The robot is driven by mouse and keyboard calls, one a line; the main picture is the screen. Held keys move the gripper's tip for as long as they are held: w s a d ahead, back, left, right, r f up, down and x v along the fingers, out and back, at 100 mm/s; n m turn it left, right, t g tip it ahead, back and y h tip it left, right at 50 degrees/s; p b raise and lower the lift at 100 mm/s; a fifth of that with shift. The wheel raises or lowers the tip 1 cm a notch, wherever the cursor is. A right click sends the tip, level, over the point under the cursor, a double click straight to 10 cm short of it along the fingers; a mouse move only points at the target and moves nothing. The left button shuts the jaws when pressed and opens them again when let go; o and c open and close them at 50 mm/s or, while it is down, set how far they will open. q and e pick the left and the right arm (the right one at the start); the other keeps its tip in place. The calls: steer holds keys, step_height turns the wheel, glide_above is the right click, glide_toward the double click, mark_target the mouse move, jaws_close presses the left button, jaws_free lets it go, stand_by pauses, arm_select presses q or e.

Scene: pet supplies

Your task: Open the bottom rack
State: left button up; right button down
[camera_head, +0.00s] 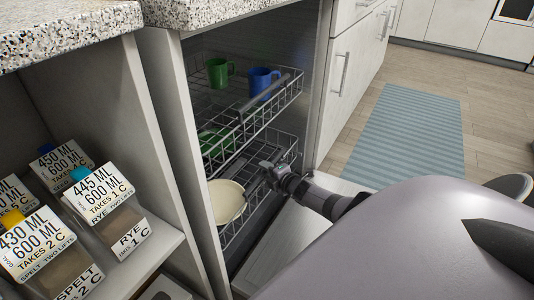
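The dishwasher stands open, with its door (285,240) folded down. The bottom rack (284,149) is a wire basket inside it, below the top rack (291,94). The bottom rack carries a cream bowl (228,203) near its left front and a green dish (214,143) farther back. My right gripper (268,173) is at the middle of the bottom rack's front edge, close to or touching its handle area. Its fingers are small and blend with the rack, so I cannot tell whether they are closed on it. My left gripper is out of view.
The top rack holds a green mug (218,73) and a blue mug (262,82). An open shelf (150,245) with labelled containers stands at the left, under a speckled counter (65,28). Drawers and cabinets are at the right. A blue striped mat (406,135) lies on the floor.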

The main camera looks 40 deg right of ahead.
steer(key=shift+s, duration=0.1)
steer(key=shift+s, duration=0.2)
arm_select(q)
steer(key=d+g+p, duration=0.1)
steer(key=p, duration=0.1)
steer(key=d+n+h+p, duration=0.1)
steer(key=p, duration=0.1)
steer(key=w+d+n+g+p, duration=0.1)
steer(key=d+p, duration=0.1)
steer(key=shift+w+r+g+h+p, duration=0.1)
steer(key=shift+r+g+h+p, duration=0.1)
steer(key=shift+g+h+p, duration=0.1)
arm_select(e)
steer(key=s+d, duration=0.3)
steer(key=s, duration=0.8)
steer(key=s+d, duration=0.3)
steer(key=s, duration=0.8)
steer(key=s+d, duration=0.3)
steer(key=s, duration=0.8)
steer(key=shift+s+d, duration=0.35)
steer(key=shift+d, duration=0.05)
steer(key=c, duration=1.4)
jaws_free()
